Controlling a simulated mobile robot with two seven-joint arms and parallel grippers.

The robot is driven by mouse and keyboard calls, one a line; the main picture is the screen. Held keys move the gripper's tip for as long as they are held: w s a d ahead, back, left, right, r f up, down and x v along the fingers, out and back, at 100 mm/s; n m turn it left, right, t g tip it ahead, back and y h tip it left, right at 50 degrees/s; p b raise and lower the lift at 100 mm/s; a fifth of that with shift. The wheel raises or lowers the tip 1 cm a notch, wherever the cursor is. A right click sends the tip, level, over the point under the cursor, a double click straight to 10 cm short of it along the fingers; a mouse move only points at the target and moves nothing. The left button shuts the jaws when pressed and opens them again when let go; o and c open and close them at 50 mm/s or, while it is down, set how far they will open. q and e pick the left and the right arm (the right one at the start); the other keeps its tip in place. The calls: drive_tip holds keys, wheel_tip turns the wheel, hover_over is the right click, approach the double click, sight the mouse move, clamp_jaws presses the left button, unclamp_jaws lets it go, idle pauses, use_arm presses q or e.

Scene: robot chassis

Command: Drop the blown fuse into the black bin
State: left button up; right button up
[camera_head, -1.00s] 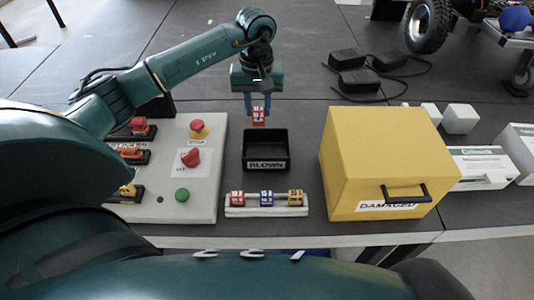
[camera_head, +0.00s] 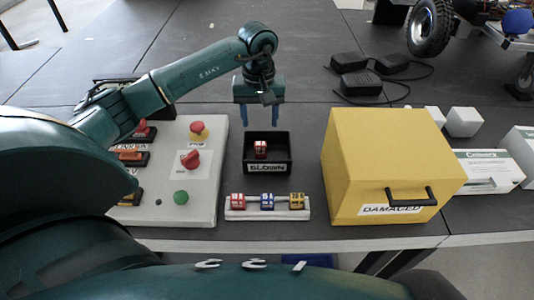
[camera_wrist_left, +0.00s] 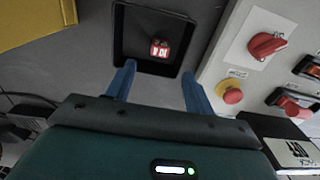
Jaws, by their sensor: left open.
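The blown fuse (camera_head: 261,149), a small red and white block, is inside the black bin (camera_head: 267,168) labelled BLOWN. The fuse also shows in the left wrist view (camera_wrist_left: 159,48), inside the bin (camera_wrist_left: 124,38) there. My left gripper (camera_head: 261,122) is above the back of the bin, with its blue fingers apart and nothing between them. The open fingers also show in the left wrist view (camera_wrist_left: 157,88). The fuse is apart from the fingers. My right gripper does not show.
A white rack (camera_head: 267,213) with a red, a blue and a yellow fuse stands in front of the bin. A yellow box (camera_head: 380,160) labelled DAMAGED is to the right. A grey control panel (camera_head: 170,211) with buttons and switches is to the left.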

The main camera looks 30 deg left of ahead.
use_arm(q)
wheel_tip(320, 180, up, 13)
drive_tip(key=shift+r+b, duration=0.15)
drive_tip(key=shift+b, duration=0.15)
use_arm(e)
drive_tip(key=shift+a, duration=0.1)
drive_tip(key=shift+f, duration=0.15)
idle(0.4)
